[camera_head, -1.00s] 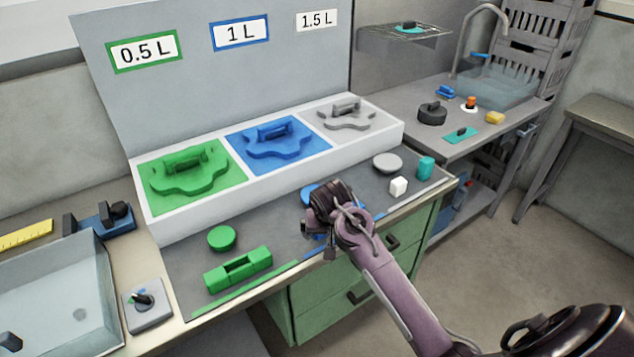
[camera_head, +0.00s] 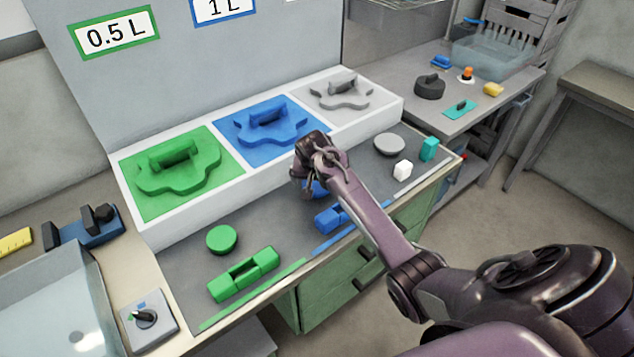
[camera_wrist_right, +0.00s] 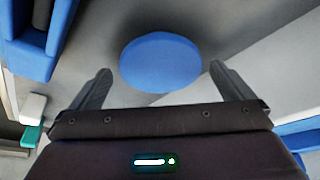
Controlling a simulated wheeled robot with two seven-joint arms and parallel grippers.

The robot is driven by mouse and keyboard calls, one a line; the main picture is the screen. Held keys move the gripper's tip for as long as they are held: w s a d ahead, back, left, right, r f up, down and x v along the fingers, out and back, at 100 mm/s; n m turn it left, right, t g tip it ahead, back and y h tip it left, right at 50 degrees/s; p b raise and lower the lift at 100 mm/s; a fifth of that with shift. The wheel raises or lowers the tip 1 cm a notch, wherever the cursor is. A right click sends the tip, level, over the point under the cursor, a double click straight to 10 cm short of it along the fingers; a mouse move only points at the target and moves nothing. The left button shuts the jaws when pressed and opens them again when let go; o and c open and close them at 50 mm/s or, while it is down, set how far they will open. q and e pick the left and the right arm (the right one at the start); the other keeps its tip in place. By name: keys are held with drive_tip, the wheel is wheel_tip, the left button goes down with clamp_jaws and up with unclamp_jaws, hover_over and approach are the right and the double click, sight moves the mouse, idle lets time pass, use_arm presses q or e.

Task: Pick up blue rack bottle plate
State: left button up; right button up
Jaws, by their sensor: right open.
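The blue plate (camera_head: 268,130), with wavy edges and an upright handle, lies in the middle bay of the white rack (camera_head: 255,172), between the green and grey plates. My right gripper (camera_head: 308,180) is over the counter in front of the rack, to the right of and nearer than the blue plate. In the right wrist view it is open, and a round blue disc (camera_wrist_right: 160,62) shows between its fingers with gaps on both sides. The disc is mostly hidden by the gripper in the head view. My left gripper is out of view.
A green disc (camera_head: 222,240) and green block (camera_head: 243,274) are to the left.

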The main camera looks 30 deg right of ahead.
drive_tip(key=shift+x, duration=1.2)
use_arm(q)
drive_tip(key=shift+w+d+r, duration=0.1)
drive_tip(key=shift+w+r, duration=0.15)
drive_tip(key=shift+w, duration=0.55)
use_arm(e)
drive_tip(key=shift+r, duration=0.1)
drive_tip(key=c, duration=1)
drive_tip(key=shift+o, duration=0.2)
